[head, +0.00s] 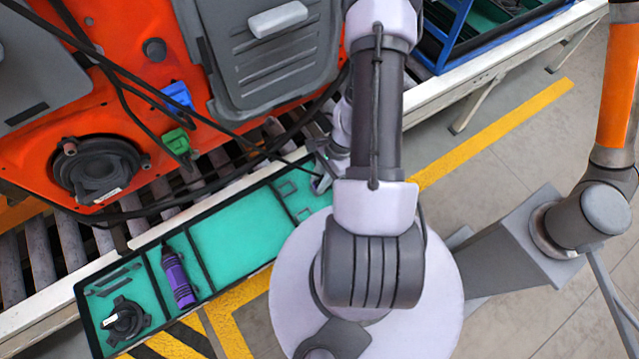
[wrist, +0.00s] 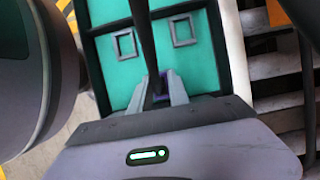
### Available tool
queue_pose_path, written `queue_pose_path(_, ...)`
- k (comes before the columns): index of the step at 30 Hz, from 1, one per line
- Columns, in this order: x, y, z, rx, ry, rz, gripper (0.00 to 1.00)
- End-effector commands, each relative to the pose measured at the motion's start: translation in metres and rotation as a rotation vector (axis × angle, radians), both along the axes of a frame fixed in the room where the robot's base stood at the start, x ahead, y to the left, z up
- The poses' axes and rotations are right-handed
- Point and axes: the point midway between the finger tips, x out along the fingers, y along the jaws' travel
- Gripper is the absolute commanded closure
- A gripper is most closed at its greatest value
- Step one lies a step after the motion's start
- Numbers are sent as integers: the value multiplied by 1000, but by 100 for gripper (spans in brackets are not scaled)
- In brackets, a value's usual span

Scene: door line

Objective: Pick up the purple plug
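In the wrist view, a small purple plug (wrist: 163,77) shows as a sliver low between the two fingers of my gripper (wrist: 160,84). A black cable runs up from between the fingers and covers part of it. The fingers stand a little apart, on either side of the plug. I cannot tell whether they press on it. In the head view, my gripper (head: 321,182) is at the right end of the green-lined tray (head: 240,235), largely hidden by my arm. The plug cannot be made out there.
The tray also holds a purple cylinder (head: 178,279) and a black round part (head: 125,318). An orange door panel (head: 130,60) with a blue connector (head: 177,95), a green connector (head: 177,141) and loose black cables is at the upper left. A blue crate (head: 470,35) stands upper right.

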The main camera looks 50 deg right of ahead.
Motion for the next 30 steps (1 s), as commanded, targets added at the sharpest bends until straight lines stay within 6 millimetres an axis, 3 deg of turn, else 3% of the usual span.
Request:
queue_pose_path(1,0,0,0,0,0,0,90)
queue_pose_path(3,0,0,0,0,0,0,100)
queue_pose_path(14,0,0,1,0,0,0,100)
queue_pose_path(17,1,-1,16,-2,-1,-1,100)
queue_pose_path(24,1,-1,81,-1,-2,0,100)
queue_pose_path(30,0,-1,101,0,-1,1,100)
